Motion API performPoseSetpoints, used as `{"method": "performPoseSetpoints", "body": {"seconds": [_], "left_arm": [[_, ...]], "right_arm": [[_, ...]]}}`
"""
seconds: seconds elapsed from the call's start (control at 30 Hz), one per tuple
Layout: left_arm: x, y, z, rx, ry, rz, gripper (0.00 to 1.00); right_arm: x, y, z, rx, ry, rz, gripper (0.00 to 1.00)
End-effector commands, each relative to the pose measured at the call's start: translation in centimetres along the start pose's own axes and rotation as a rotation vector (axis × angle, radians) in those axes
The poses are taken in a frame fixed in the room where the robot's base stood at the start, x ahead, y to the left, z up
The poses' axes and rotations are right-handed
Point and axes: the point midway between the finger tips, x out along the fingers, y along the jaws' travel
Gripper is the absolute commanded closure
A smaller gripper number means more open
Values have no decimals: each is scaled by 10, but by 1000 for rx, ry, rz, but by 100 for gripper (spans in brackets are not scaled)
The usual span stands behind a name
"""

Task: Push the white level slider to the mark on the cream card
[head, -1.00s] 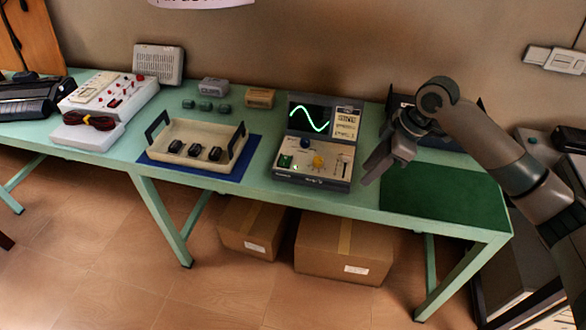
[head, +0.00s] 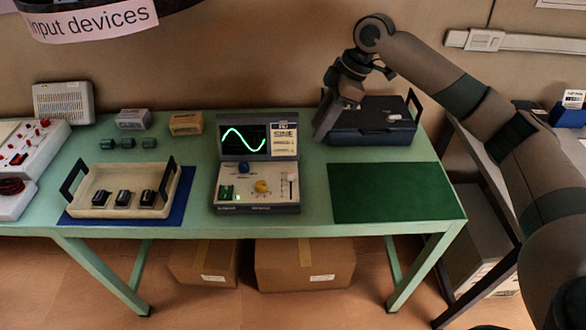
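The signal unit (head: 258,208) stands on the green table, with a green sine wave on its dark screen (head: 236,140). The cream card (head: 285,140) is beside the screen, on its right. It reads "SINE" with smaller lines I cannot read clearly. The white level slider (head: 290,178) is at the right of the lower panel, near the top of its slot. My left gripper is out of view.
A dark blue case (head: 372,133) stands behind my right gripper. A green mat (head: 395,192) lies clear to the right of the unit. A cream tray (head: 165,208) with several black items sits on a blue mat to the left.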

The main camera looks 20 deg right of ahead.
Motion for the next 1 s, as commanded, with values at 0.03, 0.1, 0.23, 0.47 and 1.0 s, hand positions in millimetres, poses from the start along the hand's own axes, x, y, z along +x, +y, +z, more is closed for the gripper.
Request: {"method": "performPoseSetpoints", "body": {"seconds": [0.03,0.1,0.23,0.47,1.0], "left_arm": [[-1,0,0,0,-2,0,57],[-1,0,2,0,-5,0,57],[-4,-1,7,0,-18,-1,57],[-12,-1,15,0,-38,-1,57],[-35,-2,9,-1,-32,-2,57]], "right_arm": [[2,0,0,0,0,-1,69],[5,0,0,0,-1,-1,69],[16,0,0,1,-2,-3,69],[49,-1,0,1,-2,-5,69],[143,-1,0,1,-2,-2,69]]}}
